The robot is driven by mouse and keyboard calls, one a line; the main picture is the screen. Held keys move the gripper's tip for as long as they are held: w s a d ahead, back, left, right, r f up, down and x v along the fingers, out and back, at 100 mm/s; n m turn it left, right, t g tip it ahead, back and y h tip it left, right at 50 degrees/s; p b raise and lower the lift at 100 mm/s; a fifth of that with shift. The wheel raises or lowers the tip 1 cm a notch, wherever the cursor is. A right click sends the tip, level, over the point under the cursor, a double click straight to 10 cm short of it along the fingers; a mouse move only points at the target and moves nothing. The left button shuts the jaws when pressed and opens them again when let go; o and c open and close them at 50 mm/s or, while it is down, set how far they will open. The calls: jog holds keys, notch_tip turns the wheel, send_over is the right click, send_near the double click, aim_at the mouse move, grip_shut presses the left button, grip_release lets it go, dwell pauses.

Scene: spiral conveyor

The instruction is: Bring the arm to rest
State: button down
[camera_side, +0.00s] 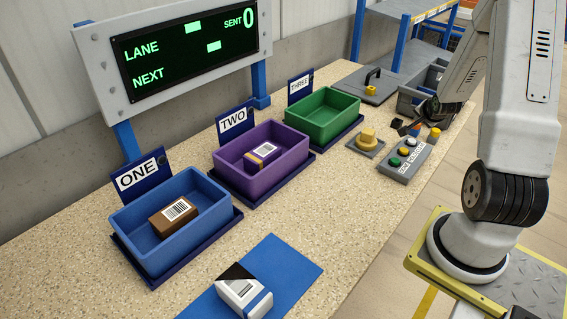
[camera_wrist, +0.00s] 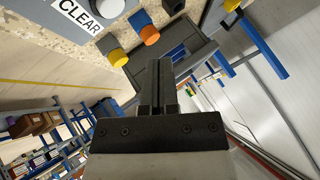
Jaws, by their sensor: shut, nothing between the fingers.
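My gripper (camera_wrist: 160,72) shows in the wrist view with its two dark fingers together and nothing between them. In the side view my arm reaches in from the right edge, and its dark wrist end is over the far right part of the bench, near the grey bin. The fingertips are not clear there. My gripper is away from the three lane trays.
Blue tray ONE (camera_side: 219,217) holds a brown box (camera_side: 173,216); purple tray TWO (camera_side: 240,182) holds a small box (camera_side: 261,154). Green tray THREE (camera_side: 325,137) looks empty. A white box (camera_side: 243,291) sits on the blue mat (camera_side: 292,263). A button panel (camera_side: 394,171) stands right.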

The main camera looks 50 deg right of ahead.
jog(key=w+a+r+n+y, duration=0.15)
jog(key=w+a+n, duration=0.35)
jog(key=a, duration=0.5)
jog(key=w+a+r+n+y, duration=0.1)
jog(key=w+a+n+y, duration=0.25)
jog(key=a, duration=0.65)
jog(key=s+a+r+n+g+y, duration=0.1)
jog(key=a+n, duration=0.4)
jog(key=a, duration=0.5)
jog(key=s+a+r+n+g+y, duration=0.1)
jog(key=s+a+n, duration=0.2)
jog(key=a+n, duration=0.3)
jog(key=shift+s+a+g, duration=0.2)
jog(key=shift+a+g, duration=0.2)
jog(key=shift+a, duration=2.4)
